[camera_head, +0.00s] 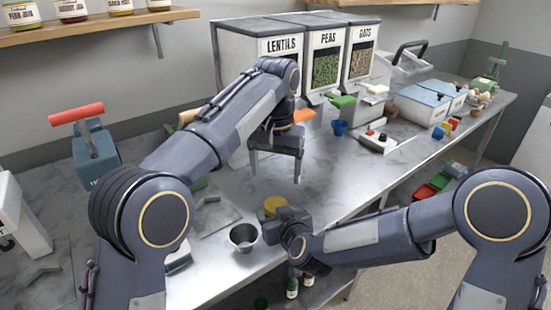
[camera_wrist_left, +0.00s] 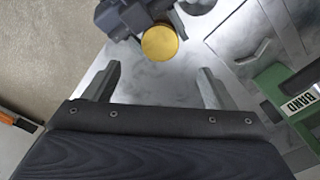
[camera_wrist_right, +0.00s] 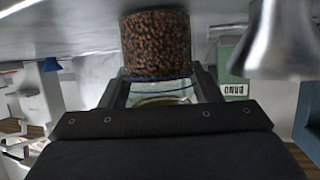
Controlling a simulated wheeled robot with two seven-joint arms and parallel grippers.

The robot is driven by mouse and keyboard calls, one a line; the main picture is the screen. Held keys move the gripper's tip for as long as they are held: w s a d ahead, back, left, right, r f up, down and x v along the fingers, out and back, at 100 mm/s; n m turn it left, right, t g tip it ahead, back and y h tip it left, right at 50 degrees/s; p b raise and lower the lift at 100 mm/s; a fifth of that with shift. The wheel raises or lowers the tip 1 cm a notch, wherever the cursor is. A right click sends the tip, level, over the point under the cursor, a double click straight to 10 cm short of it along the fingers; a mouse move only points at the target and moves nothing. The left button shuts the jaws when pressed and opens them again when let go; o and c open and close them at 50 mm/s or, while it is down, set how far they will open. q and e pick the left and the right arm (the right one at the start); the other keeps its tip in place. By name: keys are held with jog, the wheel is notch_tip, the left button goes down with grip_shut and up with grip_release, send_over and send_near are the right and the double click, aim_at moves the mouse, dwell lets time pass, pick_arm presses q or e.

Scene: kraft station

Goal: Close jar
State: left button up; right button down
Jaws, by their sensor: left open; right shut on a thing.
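A jar of brown beans (camera_wrist_right: 155,45) sits between the fingers of my right gripper (camera_wrist_right: 160,76), which is shut on it. The jar's body is mostly hidden in the head view. A round gold lid (camera_head: 274,206) shows at the right gripper, over the jar's place; it also shows from above in the left wrist view (camera_wrist_left: 160,43). I cannot tell whether it is screwed tight. My left gripper (camera_head: 275,167) is open and empty, pointing down above and beyond the lid. In the left wrist view the lid lies just past its fingertips (camera_wrist_left: 158,70).
A metal cup (camera_head: 243,238) stands left of my right gripper. Bins of lentils, peas and oats (camera_head: 324,72) stand at the back. The table's front edge runs close by my right gripper.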

pick_arm(q)
jog(key=shift+r, duration=1.5)
pick_arm(e)
jog(key=shift+c, duration=1.9)
grip_release()
jog(key=v, duration=0.8)
pick_arm(q)
jog(key=shift+f, duration=0.15)
